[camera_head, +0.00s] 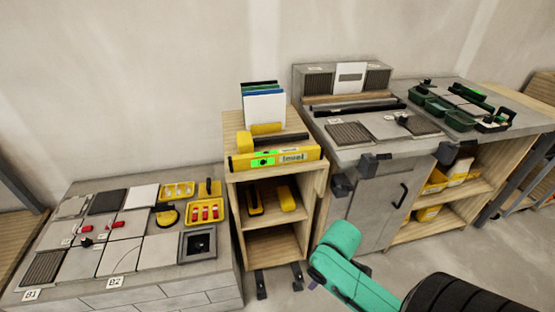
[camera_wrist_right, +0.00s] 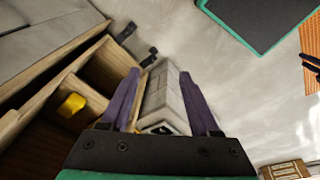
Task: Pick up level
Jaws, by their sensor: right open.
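The level (camera_head: 292,156) is a yellow bar with a green vial and a printed label. It lies across the front of the top of a small wooden shelf unit (camera_head: 232,180) in the head view. I cannot make it out in the right wrist view. My right gripper (camera_wrist_right: 160,78) has two purple fingers spread apart with nothing held between them. In the right wrist view it is over the floor side of the shelf unit (camera_wrist_right: 105,70). In the head view only my teal and black right arm shows, low and right of the shelf. My left gripper is not in view.
A yellow-handled tool (camera_head: 272,138) lies just behind the level, with upright boards (camera_head: 264,108) behind it. A low tile platform (camera_head: 175,290) with tiles and yellow trays stands left. A grey workbench (camera_head: 345,155) with tiles and green bins stands right. Floor before the shelf is open.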

